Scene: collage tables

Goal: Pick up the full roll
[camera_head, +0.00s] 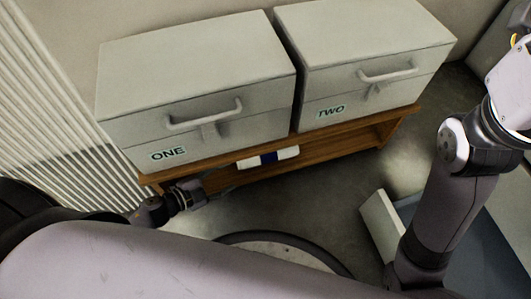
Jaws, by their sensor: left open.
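A white roll-like object with a dark blue band (283,154) lies on the low wooden bench, below the box labelled ONE. I cannot tell from here whether it is the full roll, and no other roll shows. My left gripper (213,187) is small and dark in this view, to the left of the white object and low by the bench front. It is open and apart from the object, with nothing seen between its fingers. My right arm comes down at the right side, and its gripper is out of the picture.
Two light grey boxes, ONE (190,75) and TWO (360,45), stand shut on the wooden bench (345,144). A ribbed white panel (60,130) is at the left. A pale-edged, dark-topped thing (378,228) stands low at the right. Floor between is clear.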

